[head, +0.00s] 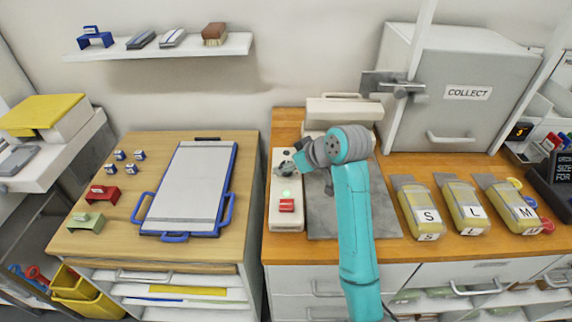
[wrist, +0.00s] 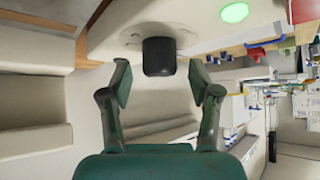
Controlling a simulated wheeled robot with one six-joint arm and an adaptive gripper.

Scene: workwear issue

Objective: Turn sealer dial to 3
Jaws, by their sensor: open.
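The sealer's control box (head: 286,212) is a narrow pale unit left of the grey plate, with a lit green lamp (head: 287,194) and a red switch (head: 287,206). The dial (wrist: 158,57) is a dark knob on a round metal plate, and it shows in the wrist view near the lit lamp (wrist: 234,12). My gripper (wrist: 160,78) is open, with one finger on each side of the knob and a visible gap to both. In the head view my gripper (head: 299,163) is over the box's upper part. The dial's number marks cannot be read.
A blue-framed board (head: 187,185) lies on the left table. Yellow packs labelled S (head: 428,214), L (head: 473,213) and M (head: 524,212) lie right of the grey plate (head: 322,221). A grey COLLECT cabinet (head: 460,120) stands behind them.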

